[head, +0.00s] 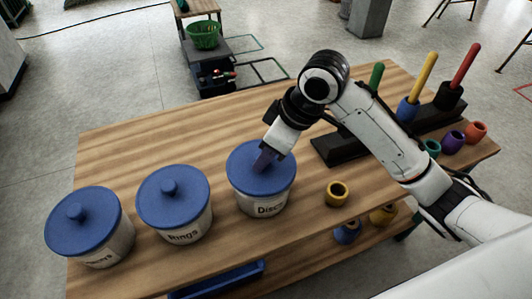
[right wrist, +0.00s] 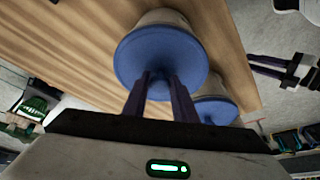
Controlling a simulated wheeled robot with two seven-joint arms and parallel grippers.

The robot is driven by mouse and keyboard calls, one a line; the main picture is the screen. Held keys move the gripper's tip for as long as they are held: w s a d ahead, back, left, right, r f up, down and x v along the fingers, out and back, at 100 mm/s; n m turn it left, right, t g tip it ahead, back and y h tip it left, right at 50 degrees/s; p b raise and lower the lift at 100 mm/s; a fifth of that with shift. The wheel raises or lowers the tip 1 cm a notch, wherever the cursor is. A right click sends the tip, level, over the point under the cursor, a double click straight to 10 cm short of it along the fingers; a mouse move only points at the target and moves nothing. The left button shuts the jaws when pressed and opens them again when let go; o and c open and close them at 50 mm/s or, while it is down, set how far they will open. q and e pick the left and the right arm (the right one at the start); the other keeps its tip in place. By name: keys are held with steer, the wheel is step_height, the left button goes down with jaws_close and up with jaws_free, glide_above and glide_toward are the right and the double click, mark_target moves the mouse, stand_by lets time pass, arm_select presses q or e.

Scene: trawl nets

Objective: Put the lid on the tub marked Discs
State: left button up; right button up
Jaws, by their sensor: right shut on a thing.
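The tub marked Discs (head: 268,209) stands upright on the wooden table, right of two other tubs. Its blue lid (head: 244,178) covers the tub's mouth and looks level, with no gap visible between lid and tub. My right gripper (head: 263,160) comes down from above and is shut on the lid's knob, which its fingers mostly hide. In the right wrist view the lid (right wrist: 160,50) is just ahead of the fingers (right wrist: 160,90), with the pale tub behind it. My left gripper (right wrist: 270,67) shows small at the right of that view, away from the lid.
The Rings tub (head: 185,222) and another lidded tub (head: 110,246) stand to the left. A yellow ring (head: 337,194) lies close to the right. A black peg stand (head: 335,149) and several coloured rings are farther right. The table behind the tubs is clear.

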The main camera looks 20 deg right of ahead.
steer(key=o, duration=1.6)
steer(key=shift+r, duration=0.15)
steer(key=shift+r, duration=3.4)
jaws_close()
steer(key=shift+f, duration=0.2)
